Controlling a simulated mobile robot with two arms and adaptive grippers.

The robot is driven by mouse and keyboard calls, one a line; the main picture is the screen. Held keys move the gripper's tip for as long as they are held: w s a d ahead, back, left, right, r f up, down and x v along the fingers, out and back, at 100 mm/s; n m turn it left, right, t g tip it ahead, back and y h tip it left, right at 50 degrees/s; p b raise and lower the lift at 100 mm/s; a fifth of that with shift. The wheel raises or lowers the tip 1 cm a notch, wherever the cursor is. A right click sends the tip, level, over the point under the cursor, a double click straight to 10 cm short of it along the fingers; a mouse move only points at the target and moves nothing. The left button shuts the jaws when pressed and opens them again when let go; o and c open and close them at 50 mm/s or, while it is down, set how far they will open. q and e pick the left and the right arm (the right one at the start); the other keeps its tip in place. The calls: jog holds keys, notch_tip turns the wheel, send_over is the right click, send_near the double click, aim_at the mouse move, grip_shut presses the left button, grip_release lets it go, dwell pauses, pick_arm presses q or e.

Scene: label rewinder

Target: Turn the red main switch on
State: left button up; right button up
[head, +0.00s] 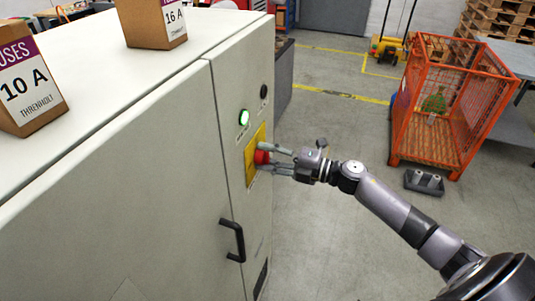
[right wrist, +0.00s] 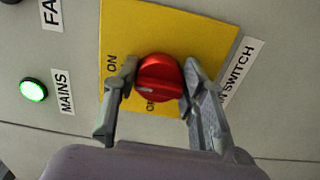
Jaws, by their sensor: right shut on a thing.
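The red main switch (head: 262,157) is a round knob on a yellow plate (head: 250,165) on the cabinet's narrow door face. In the right wrist view the red knob (right wrist: 160,78) sits between the two grey fingers of my right gripper (right wrist: 159,70), which is shut on it. The words ON and part of OFF show on the yellow plate (right wrist: 190,35). A small pale mark shows on the knob's lower left; its exact setting is hard to tell. In the head view my right gripper (head: 274,160) reaches the knob from the right. My left gripper is not in view.
A green MAINS lamp (head: 244,118) is lit above the plate; a dark round fitting (head: 264,91) is beside it. A black door handle (head: 233,240) juts out below. Fuse boxes (head: 30,88) stand on the cabinet top.

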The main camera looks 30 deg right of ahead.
dwell(0.3)
jog(key=o, duration=1.2)
jog(key=shift+c, duration=0.2)
jog(key=v, duration=1.2)
jog(key=shift+f, duration=0.1)
